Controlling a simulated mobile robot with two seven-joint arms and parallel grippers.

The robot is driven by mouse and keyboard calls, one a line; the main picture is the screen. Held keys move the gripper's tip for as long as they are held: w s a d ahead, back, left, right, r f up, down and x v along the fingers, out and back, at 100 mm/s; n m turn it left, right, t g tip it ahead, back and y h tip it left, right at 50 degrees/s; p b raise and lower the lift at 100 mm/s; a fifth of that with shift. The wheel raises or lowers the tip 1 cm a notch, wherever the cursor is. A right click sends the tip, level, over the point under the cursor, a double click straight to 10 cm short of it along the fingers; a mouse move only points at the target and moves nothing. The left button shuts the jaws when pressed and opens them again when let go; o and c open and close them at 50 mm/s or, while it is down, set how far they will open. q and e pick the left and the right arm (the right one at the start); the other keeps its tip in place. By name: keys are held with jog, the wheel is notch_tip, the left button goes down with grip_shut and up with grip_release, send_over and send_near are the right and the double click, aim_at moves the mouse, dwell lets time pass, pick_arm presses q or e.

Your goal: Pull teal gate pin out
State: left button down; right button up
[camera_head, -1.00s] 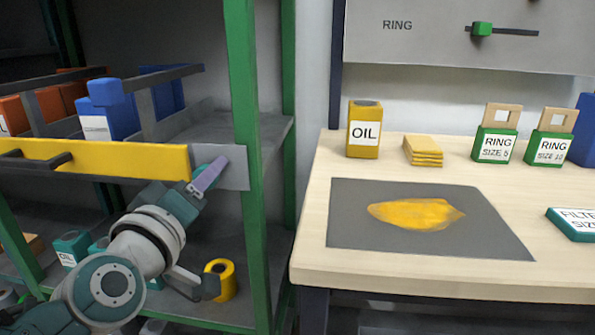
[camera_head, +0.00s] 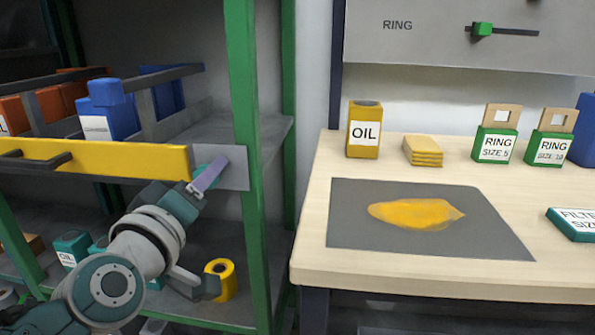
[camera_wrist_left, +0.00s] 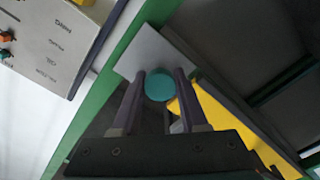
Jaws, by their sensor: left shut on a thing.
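The teal gate pin (camera_wrist_left: 159,86) shows as a round teal end in the left wrist view, between the two fingers. My left gripper (camera_wrist_left: 153,80) is shut on it, with a finger on each side. In the head view, my left gripper (camera_head: 212,172) is at the grey plate (camera_head: 234,167) at the right end of the yellow gate bar (camera_head: 120,160). There the fingers hide most or all of the pin. The bar lies across the front of the shelf. My right gripper is in neither view.
A green shelf post (camera_head: 248,220) stands just right of the plate. Blue bins (camera_head: 120,118) and orange bins sit behind the bar. A yellow roll (camera_head: 222,278) is on the lower shelf below my arm. A wooden table (camera_head: 310,235) with labelled boxes is at the right.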

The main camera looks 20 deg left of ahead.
pick_arm(q)
jog(key=p+v, duration=0.1)
jog(key=v, duration=0.2)
jog(key=shift+r, duration=0.1)
jog(key=shift+s, duration=0.1)
jog(key=c, duration=0.9)
grip_release()
jog(key=o, duration=0.3)
jog(key=shift+s+d, duration=0.1)
jog(key=shift+s, duration=0.1)
jog(key=shift+o, duration=0.9)
jog(key=shift+w, duration=0.1)
